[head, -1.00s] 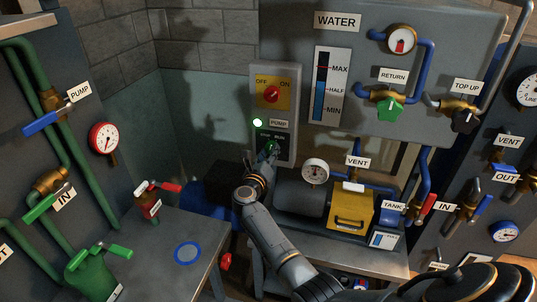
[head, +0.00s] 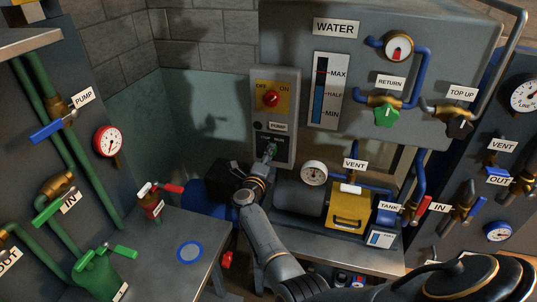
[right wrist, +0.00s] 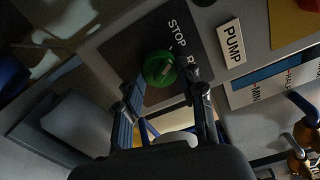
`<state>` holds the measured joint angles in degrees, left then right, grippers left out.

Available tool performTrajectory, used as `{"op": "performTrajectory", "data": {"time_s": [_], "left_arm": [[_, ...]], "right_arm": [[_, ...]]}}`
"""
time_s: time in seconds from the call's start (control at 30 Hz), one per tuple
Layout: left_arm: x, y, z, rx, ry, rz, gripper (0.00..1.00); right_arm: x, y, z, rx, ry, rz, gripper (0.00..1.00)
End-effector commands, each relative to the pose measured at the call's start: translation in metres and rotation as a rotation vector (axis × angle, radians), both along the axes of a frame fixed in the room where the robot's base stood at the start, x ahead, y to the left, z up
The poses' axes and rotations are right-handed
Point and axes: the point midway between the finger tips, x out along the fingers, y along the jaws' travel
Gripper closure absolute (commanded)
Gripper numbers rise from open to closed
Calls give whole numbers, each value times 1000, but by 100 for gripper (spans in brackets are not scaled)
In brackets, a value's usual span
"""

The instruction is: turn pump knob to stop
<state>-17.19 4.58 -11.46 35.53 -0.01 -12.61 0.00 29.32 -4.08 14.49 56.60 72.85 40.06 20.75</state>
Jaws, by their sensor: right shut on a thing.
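The pump control panel (head: 286,88) stands on the wall side at the centre of the head view. Its small green knob (head: 271,148) sits low on the panel, under the PUMP label (head: 278,127). In the right wrist view the green knob (right wrist: 159,68) is on a dark plate marked STOP, with a second word partly hidden by a finger. My right gripper (right wrist: 166,90) is shut on the knob, one finger on each side. It also shows in the head view (head: 267,158). The lamp beside the PUMP label looks dark. My left gripper is not in view.
A red OFF/ON switch (head: 271,98) is above the knob on the same panel. A grey and yellow pump (head: 348,212) with a gauge (head: 313,173) stands to the right. A table with a blue ring (head: 190,252) is at the lower left.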

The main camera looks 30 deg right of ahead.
Motion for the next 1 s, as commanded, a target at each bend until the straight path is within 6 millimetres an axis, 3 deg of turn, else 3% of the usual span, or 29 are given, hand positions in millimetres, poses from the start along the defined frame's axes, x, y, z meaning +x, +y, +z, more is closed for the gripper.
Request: {"op": "performTrajectory", "data": {"time_s": [0.57,0.6,0.7,1.0], "left_arm": [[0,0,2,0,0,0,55],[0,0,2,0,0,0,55],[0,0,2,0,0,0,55],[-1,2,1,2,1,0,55]], "right_arm": [[0,1,-1,-21,28,1,93],[0,1,-1,-21,28,1,55],[0,1,-1,-21,27,1,38],[0,0,-1,-18,21,0,38]]}}
